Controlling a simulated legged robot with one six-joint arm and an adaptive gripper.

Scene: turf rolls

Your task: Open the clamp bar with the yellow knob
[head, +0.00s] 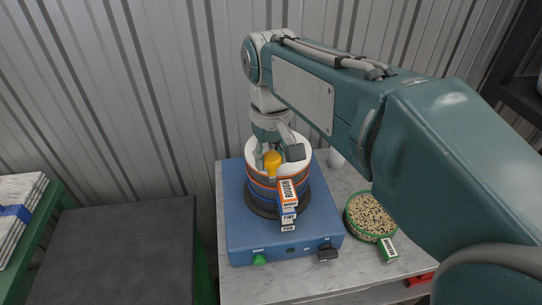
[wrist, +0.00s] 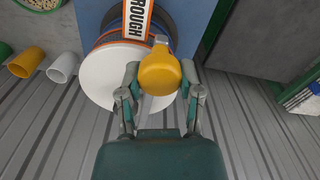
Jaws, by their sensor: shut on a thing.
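The yellow knob (head: 272,160) stands at the top of the white-lidded sieve stack (head: 262,185) on the blue shaker base (head: 236,215). In the wrist view the knob (wrist: 160,74) sits between the two fingers of my gripper (wrist: 160,80), which is shut on it. The gripper (head: 271,158) comes down from above in the head view. A short grey piece (wrist: 160,41) shows beside the knob; the rest of the clamp bar is mostly hidden, and I cannot tell its angle. The white lid (wrist: 108,75) lies behind the left finger.
A green-rimmed sieve of grain (head: 370,215) stands at the right on the marble-look table (head: 290,287). The base front carries a green button (head: 260,260) and a black switch (head: 327,253). A dark-topped bench (head: 115,245) is at the left. A corrugated wall (head: 130,90) rises close behind.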

